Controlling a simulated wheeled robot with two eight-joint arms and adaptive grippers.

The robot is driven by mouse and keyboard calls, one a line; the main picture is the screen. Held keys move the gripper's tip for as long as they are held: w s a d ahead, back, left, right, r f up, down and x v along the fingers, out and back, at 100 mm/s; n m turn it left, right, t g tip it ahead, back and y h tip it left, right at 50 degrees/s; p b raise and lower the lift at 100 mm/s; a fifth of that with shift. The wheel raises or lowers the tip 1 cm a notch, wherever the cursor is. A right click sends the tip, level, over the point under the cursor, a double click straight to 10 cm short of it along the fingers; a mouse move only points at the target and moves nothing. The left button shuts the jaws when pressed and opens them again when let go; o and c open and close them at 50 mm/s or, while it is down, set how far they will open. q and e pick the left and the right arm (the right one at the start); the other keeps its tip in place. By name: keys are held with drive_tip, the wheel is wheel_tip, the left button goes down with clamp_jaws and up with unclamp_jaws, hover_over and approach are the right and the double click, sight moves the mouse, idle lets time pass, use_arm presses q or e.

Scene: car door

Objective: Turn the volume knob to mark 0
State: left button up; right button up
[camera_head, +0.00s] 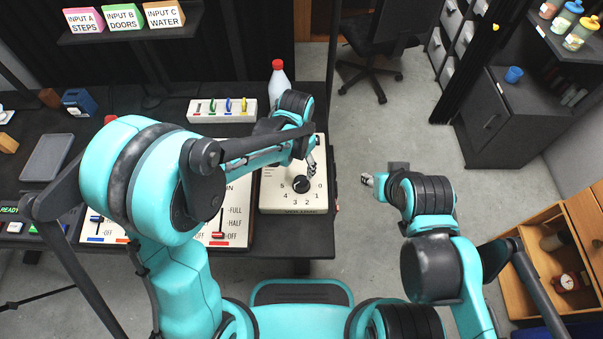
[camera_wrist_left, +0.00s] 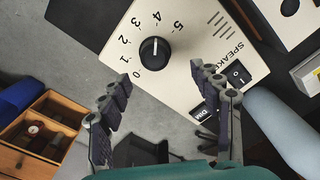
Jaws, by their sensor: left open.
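The black round volume knob (camera_wrist_left: 155,50) sits on a cream speaker panel (camera_wrist_left: 205,45), with marks 0 to 5 around it. Its white pointer line appears to point at about mark 4 in the left wrist view. The knob also shows in the head view (camera_head: 301,185), on the panel at the table's right end. My left gripper (camera_wrist_left: 161,74) is open and empty; its fingertips are spread to either side of the knob, apart from it. In the head view, my left gripper (camera_head: 311,162) is just behind the knob. My right gripper (camera_head: 367,179) is off to the right, over the floor.
A rocker switch (camera_wrist_left: 238,73) is on the speaker panel near one finger. A white bottle with a red cap (camera_head: 279,80) stands behind. A panel with sliders (camera_head: 218,235) lies left of the speaker panel.

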sight(301, 181)
use_arm(q)
drive_tip(key=shift+d+f, duration=0.35)
drive_tip(key=shift+s+d+f, duration=0.1)
drive_tip(key=shift+s+f, duration=0.05)
drive_tip(key=shift+f, duration=0.2)
wheel_tip(301, 181, down, 7)
drive_tip(key=b, duration=0.2)
drive_tip(key=shift+f+b, duration=0.2)
drive_tip(key=shift+b, duration=0.15)
drive_tip(key=c, duration=1.2)
